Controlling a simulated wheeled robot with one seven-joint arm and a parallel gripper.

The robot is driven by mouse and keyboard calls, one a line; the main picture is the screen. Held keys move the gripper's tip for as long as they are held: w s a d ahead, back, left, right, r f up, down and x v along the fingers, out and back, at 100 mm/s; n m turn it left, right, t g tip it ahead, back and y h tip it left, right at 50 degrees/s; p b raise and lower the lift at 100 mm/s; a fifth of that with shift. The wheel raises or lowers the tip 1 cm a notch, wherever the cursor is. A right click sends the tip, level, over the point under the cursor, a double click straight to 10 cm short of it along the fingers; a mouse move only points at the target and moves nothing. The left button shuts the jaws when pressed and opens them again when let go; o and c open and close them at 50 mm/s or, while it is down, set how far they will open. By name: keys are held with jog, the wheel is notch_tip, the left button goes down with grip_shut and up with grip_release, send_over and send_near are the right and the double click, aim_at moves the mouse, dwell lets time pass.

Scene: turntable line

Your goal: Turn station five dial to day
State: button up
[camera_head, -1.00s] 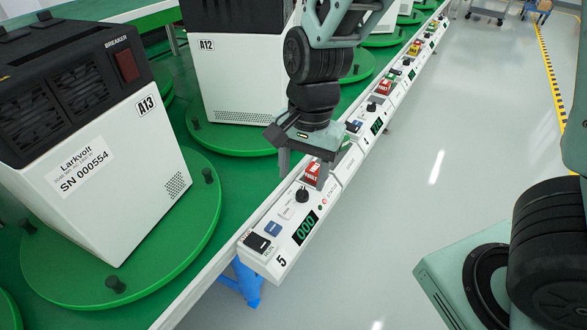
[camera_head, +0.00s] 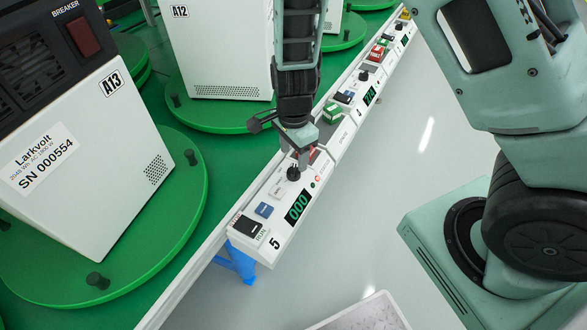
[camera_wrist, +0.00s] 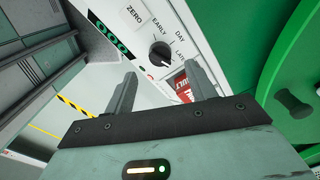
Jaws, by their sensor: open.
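The station five panel (camera_head: 283,226) is a white box marked 5. Its black dial (camera_head: 294,174) sits on the sloped top. In the wrist view the dial (camera_wrist: 160,54) is a round black knob beside printed ZERO, EARLY, DAY and a partly hidden LATE; I cannot tell surely which word its mark faces. My gripper (camera_head: 284,143) is just behind the dial in the head view, near the red FAULT part. In the wrist view my gripper (camera_wrist: 160,74) is open and empty, its two fingers apart, with the dial showing beyond and between the tips.
More station panels run up the line. White A13 machine (camera_head: 92,185) stands on a green turntable at left.

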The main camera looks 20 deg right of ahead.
aim_at(294, 168)
jog(key=shift+f+b, duration=0.3)
jog(key=shift+f, duration=2.5)
jog(key=c, duration=1)
